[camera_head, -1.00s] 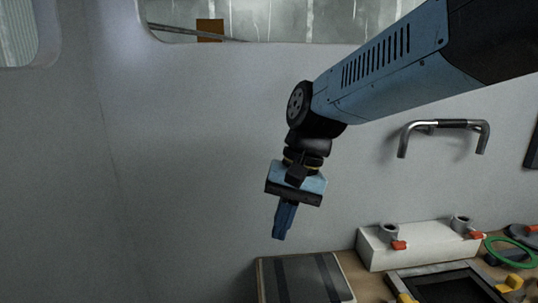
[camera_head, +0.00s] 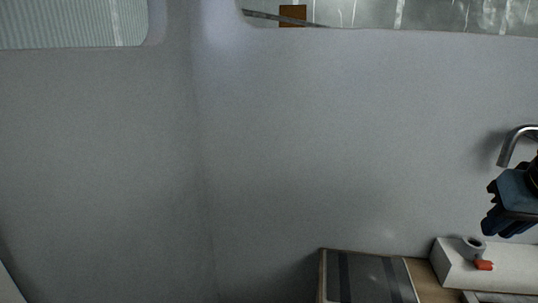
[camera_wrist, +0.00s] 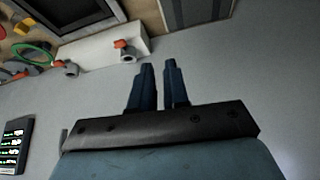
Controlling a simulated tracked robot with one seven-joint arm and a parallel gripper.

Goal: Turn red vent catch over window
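No red vent catch shows in any view. The lower edge of a window (camera_head: 400,14) runs along the top of the head view, and part of another window (camera_head: 75,22) is at the top left. The space above them is out of frame. My gripper (camera_head: 490,228) is at the right edge of the head view, in front of the wall and above a white box. In the wrist view my gripper (camera_wrist: 159,65) has a gap between its two dark blue fingers, with nothing between them.
The white box (camera_head: 450,262) has a grey fitting with a red lever (camera_head: 484,265). A grey handle (camera_head: 510,148) is on the wall at right. A dark striped panel (camera_head: 370,280) lies on the bench. A green ring (camera_wrist: 35,52) shows in the wrist view. The left wall is bare.

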